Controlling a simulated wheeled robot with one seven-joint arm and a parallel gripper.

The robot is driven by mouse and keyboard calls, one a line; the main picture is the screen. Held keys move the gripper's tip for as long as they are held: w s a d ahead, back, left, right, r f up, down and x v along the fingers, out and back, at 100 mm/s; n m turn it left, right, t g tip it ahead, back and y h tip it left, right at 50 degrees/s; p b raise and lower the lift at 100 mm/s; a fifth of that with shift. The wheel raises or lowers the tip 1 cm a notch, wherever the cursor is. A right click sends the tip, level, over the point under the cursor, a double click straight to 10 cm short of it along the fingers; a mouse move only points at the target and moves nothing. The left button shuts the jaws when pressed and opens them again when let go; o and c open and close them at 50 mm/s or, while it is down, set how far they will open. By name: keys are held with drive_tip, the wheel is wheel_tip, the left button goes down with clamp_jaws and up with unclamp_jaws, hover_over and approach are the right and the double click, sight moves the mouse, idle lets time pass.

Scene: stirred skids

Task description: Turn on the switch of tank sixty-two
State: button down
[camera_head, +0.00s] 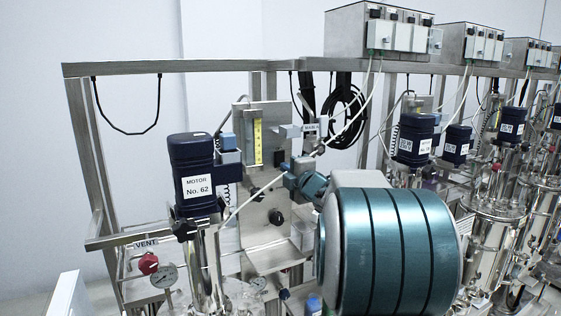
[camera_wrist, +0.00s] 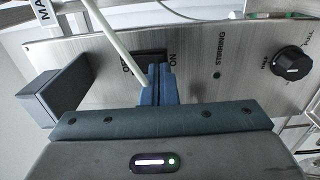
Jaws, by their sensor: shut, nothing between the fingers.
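The motor labelled "No. 62" (camera_head: 188,160) stands upright on its tank's frame at the left in the head view. Right of it is a steel control panel (camera_head: 258,228), partly behind my arm. In the wrist view the panel (camera_wrist: 105,75) carries a dark switch (camera_wrist: 150,57) between the letters of "OFF", partly covered, and "ON". My gripper (camera_wrist: 160,80) is shut and empty, its blue fingertips at the switch and covering part of it. Whether they touch it I cannot tell. In the head view my gripper (camera_head: 287,168) points at the panel.
A black knob (camera_wrist: 292,64) sits right of the "STIRRING" label. A pale cable (camera_wrist: 108,35) crosses beside the fingers. A grey block (camera_wrist: 55,95) juts out at the left. Other motors (camera_head: 414,138) and tanks stand at the right. A red vent valve (camera_head: 148,263) is at lower left.

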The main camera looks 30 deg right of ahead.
drive_tip(key=shift+w, duration=0.2)
idle(0.4)
drive_tip(key=shift+w, duration=0.5)
drive_tip(key=shift+s, duration=0.15)
drive_tip(key=shift+s+b, duration=0.35)
drive_tip(key=shift+s, duration=0.2)
drive_tip(key=shift+s, duration=0.1)
drive_tip(key=s+b, duration=0.1)
drive_tip(key=s, duration=0.5)
drive_tip(key=shift+s, duration=0.4)
drive_tip(key=shift+a, duration=0.1)
